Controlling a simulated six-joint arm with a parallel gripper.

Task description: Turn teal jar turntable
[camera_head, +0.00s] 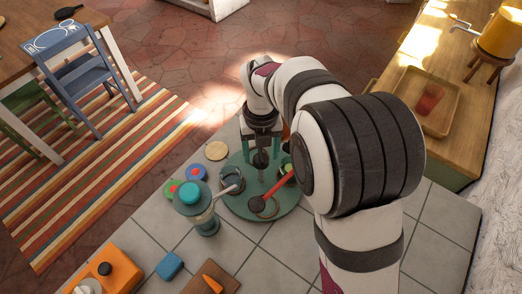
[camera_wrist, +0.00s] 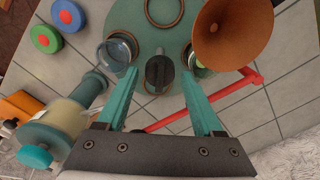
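The teal turntable (camera_head: 291,203) is a round disc on the tiled counter; its top also shows in the wrist view (camera_wrist: 125,18). A dark upright knob (camera_wrist: 159,72) stands near its middle. My gripper (camera_wrist: 160,76) points down over the turntable, its teal fingers apart on either side of the knob, with gaps visible; it also shows in the head view (camera_head: 262,158). A clear jar (camera_wrist: 118,50) stands to the left of the knob. Another jar (camera_head: 287,168) at the right is partly hidden. A brown ring (camera_wrist: 165,12) marks the far part of the disc.
An orange cone (camera_wrist: 232,32) stands close at the right. Tiles at the front right are clear.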

